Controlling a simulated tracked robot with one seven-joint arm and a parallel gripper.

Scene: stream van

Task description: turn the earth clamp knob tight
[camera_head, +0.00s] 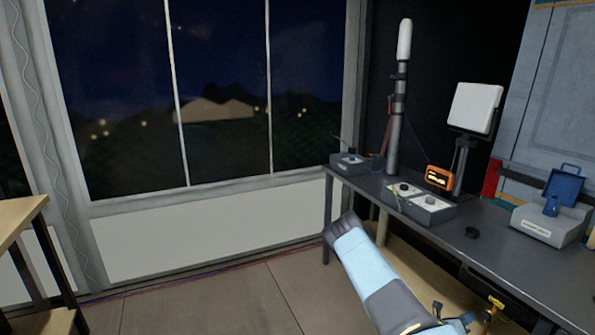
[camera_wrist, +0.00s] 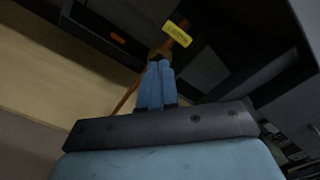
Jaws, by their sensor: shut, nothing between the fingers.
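A small brass-yellow part, which looks like the earth clamp knob (camera_wrist: 160,53), shows just past my fingertips in the wrist view, partly hidden by them. I cannot tell whether they touch it. A yellow label (camera_wrist: 177,34) with print too small to read sits beyond it, and an orange cable (camera_wrist: 125,100) runs past. In the head view the yellow clamp part (camera_head: 489,314) is low, by the front of the workbench, with its label above. My gripper (camera_wrist: 160,64) has its two blue fingers together and empty, pointing at the brass part.
The dark workbench (camera_head: 455,229) carries a mast (camera_head: 394,130), a white panel lamp (camera_head: 476,107), an orange meter (camera_head: 439,177), small boxes and a blue-lidded case (camera_head: 541,226). A pale wooden board (camera_head: 400,255) lies below. The floor (camera_head: 215,300) at left is clear.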

